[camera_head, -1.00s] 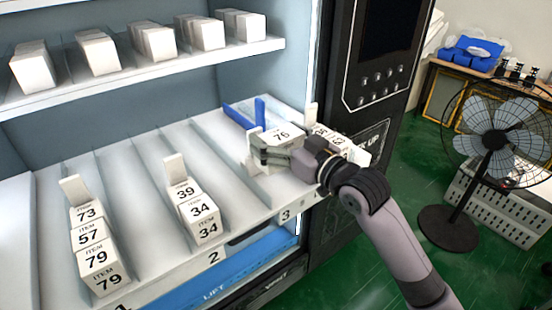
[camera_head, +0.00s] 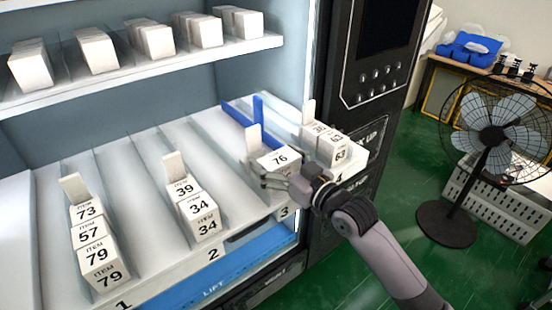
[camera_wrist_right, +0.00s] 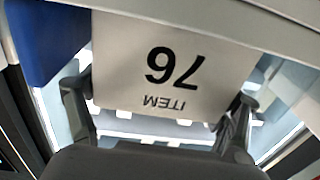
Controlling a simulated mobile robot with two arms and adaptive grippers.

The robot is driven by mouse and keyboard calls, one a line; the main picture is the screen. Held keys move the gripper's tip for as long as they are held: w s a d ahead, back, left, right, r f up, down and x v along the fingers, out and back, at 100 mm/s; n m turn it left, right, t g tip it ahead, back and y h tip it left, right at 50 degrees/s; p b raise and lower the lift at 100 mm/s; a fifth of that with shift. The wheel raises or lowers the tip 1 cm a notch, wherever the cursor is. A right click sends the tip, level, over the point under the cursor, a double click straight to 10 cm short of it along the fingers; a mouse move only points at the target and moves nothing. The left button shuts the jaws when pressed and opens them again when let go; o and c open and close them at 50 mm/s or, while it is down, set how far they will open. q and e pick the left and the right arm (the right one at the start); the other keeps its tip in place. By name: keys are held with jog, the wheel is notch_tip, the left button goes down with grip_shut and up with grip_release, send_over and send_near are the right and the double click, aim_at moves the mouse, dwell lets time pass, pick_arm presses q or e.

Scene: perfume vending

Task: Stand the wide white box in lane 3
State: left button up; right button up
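The wide white box (camera_head: 278,159), marked ITEM 76, is at the front of lane 3 (camera_head: 283,212), with a white upright plate (camera_head: 254,138) just behind it. My right gripper (camera_head: 264,180) is low at the box's front end. In the right wrist view the box (camera_wrist_right: 170,62) fills the space between the two fingers (camera_wrist_right: 160,112), and they appear to press its sides. Whether its base rests fully on the lane floor is hidden. My left gripper is not in view.
A blue bracket (camera_head: 246,112) stands behind the box in lane 3. Boxes marked 39 and 34 (camera_head: 196,205) stand in lane 2. Lane 1 holds several boxes (camera_head: 98,248). A shelf (camera_head: 150,72) runs above.

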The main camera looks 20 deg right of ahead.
jog(key=o, duration=0.3)
jog(key=shift+o, duration=0.2)
jog(key=shift+r, duration=0.15)
jog(key=shift+s+d, duration=0.15)
jog(key=shift+s, duration=0.1)
jog(key=b+v, duration=0.3)
jog(key=v, duration=0.8)
jog(key=shift+s, duration=0.25)
jog(key=shift+d, duration=0.1)
